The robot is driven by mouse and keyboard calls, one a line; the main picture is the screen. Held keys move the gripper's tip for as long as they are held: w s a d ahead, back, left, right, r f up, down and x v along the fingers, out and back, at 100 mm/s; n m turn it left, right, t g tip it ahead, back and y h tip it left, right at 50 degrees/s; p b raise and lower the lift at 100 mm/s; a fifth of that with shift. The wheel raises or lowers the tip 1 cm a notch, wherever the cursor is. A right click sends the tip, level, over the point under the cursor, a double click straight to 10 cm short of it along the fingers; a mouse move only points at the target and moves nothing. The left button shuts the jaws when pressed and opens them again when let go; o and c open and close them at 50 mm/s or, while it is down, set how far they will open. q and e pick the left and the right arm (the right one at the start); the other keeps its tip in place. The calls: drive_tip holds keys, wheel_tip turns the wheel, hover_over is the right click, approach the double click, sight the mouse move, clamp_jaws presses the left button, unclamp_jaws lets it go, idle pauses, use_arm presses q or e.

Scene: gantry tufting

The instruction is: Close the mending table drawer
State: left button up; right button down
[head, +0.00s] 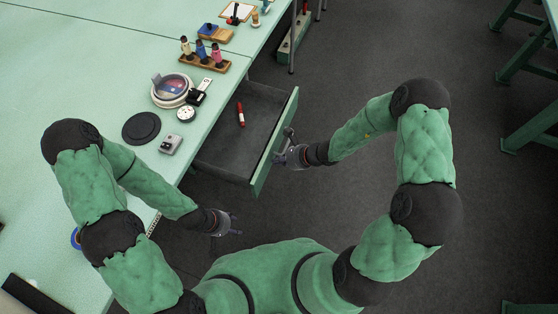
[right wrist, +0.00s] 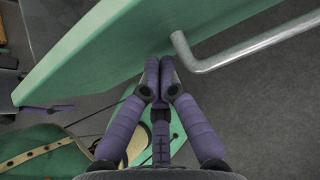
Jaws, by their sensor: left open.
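The mending table drawer (head: 222,152) stands pulled out from the table's right side, with a dark interior and a green front panel (head: 268,160). A red pen-like item (head: 241,114) lies inside it. My right gripper (head: 284,157) is at the outer face of the front panel, near the metal handle (head: 290,134). In the right wrist view its fingertips (right wrist: 160,72) are together with nothing seen between them, close to the green panel (right wrist: 105,50). The bent handle (right wrist: 245,48) is to their right, not between them. My left gripper (head: 233,223) is open and empty, below the drawer in the picture.
The pale green table (head: 100,70) carries a rack of coloured spools (head: 204,63), a round glass-topped dish (head: 172,88), a black disc (head: 141,128) and small tools. Dark floor (head: 350,60) lies open right of the drawer. Green trestle legs (head: 525,70) stand at far right.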

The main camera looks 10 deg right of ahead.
drive_tip(key=w+a+b, duration=0.1)
drive_tip(key=w+a, duration=0.1)
drive_tip(key=a, duration=0.1)
drive_tip(key=w+a+b, duration=0.1)
drive_tip(key=w+a, duration=0.1)
drive_tip(key=a, duration=0.2)
drive_tip(key=w+a+b, duration=0.1)
drive_tip(key=w+a, duration=0.1)
drive_tip(key=a, duration=0.1)
drive_tip(key=shift+w+a+f, duration=0.1)
drive_tip(key=shift+w+a, duration=0.15)
drive_tip(key=shift+w, duration=0.15)
hover_over(220, 148)
drive_tip(key=shift+p, duration=0.4)
use_arm(q)
wheel_tip(220, 148, down, 2)
drive_tip(key=shift+f, duration=0.1)
use_arm(e)
drive_tip(key=shift+r, duration=0.2)
